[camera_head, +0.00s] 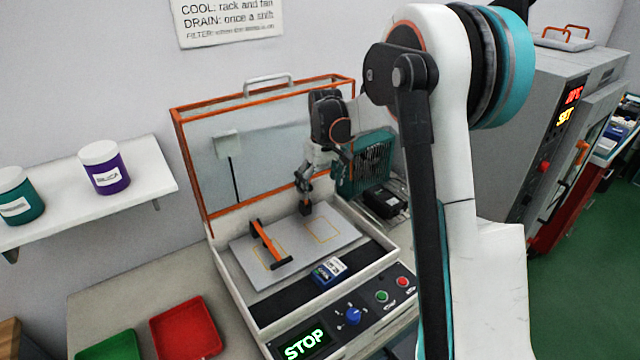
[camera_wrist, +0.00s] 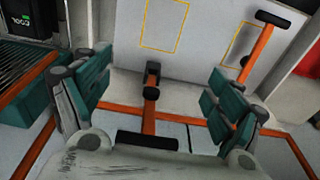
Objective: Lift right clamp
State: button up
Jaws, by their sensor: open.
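The right clamp, an orange bar with black ends, shows in the wrist view (camera_wrist: 149,118) between my fingers. It looks raised toward the camera, off the yellow outline beside it. In the head view its black foot (camera_head: 306,209) shows below my gripper, and the rest is mostly hidden. My gripper (camera_head: 310,174) is open. In the wrist view its teal fingers (camera_wrist: 160,80) stand apart on either side of the right clamp, and contact cannot be told. The left clamp (camera_head: 268,243) lies low across the left yellow outline on the grey plate (camera_head: 340,237).
The orange-framed clear lid (camera_head: 190,165) stands open behind the plate. A teal fan (camera_head: 366,165) and a black box (camera_head: 385,202) stand right of it. A blue-labelled module (camera_head: 329,272) sits in front. Red (camera_head: 185,328) and green (camera_head: 108,347) trays lie at left.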

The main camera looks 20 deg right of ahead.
jog(key=shift+r, duration=0.1)
notch_tip(320, 180, up, 12)
jog(key=s, duration=0.1)
jog(key=shift+d, duration=0.15)
dwell(0.4)
